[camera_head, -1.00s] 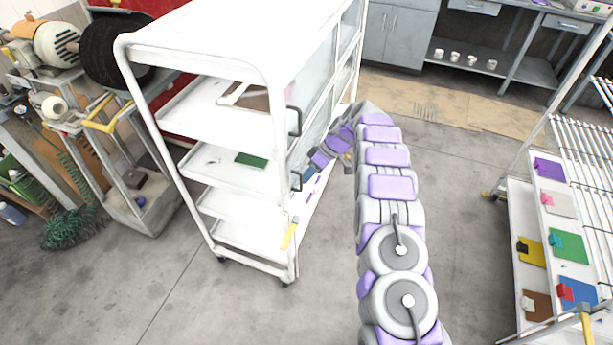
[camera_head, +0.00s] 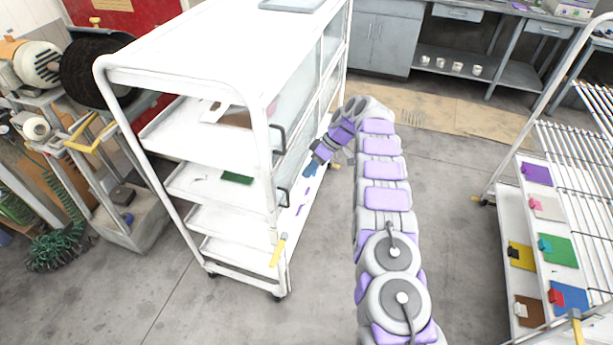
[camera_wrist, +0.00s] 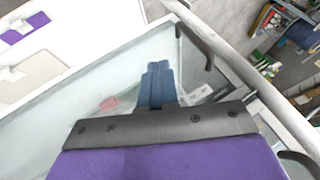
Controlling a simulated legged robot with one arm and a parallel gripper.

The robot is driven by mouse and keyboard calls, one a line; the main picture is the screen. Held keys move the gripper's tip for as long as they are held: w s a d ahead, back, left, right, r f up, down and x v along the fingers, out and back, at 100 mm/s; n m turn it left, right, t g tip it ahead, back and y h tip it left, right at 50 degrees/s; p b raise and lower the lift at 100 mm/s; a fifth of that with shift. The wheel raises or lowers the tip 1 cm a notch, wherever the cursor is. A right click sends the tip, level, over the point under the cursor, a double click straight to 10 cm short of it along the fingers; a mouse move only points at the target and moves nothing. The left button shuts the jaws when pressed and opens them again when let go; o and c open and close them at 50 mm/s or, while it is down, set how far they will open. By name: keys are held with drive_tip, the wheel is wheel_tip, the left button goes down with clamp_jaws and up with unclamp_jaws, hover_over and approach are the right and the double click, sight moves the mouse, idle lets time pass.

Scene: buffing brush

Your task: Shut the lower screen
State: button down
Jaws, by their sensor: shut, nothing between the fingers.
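The white cart (camera_head: 190,68) has framed glass screens along its right side, with two black handles, an upper one (camera_head: 279,140) and a lower one (camera_head: 283,197). The lower screen's glass (camera_wrist: 120,75) fills much of the wrist view, with a black handle (camera_wrist: 195,48) on its frame. My gripper (camera_head: 311,170) is low beside the cart's right side. In the wrist view its blue fingers (camera_wrist: 158,75) are together and empty, over the glass and left of that handle. I cannot tell whether they touch the pane. The lower screen's exact opening is unclear.
White shelf space with purple pieces (camera_head: 303,210) shows low on the cart's right side. A wire rack (camera_head: 550,215) with coloured plates stands at right. A grinder stand (camera_head: 110,190) is left, grey cabinets (camera_head: 385,40) behind.

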drive_tip(key=s+d+r+m+p, duration=0.1)
drive_tip(key=s+r+m, duration=0.1)
drive_tip(key=r, duration=0.5)
drive_tip(key=s+d+r+m, duration=0.1)
drive_tip(key=d+r+m, duration=0.1)
drive_tip(key=r, duration=0.6)
drive_tip(key=s+r+m+h, duration=0.2)
drive_tip(key=s+r+m, duration=0.1)
drive_tip(key=s+r, duration=0.8)
drive_tip(key=s+d+f+m+h, duration=0.1)
drive_tip(key=s+d+m, duration=0.1)
drive_tip(key=s, duration=1.1)
drive_tip(key=s+d+f+m+h, duration=0.1)
drive_tip(key=s+d+m+h, duration=0.1)
drive_tip(key=s, duration=1.1)
drive_tip(key=s+d+f+m+h, duration=0.2)
drive_tip(key=s+d, duration=0.2)
drive_tip(key=s, duration=0.9)
drive_tip(key=shift+s+t, duration=0.2)
drive_tip(key=shift+t, duration=0.2)
drive_tip(key=shift+f, duration=0.1)
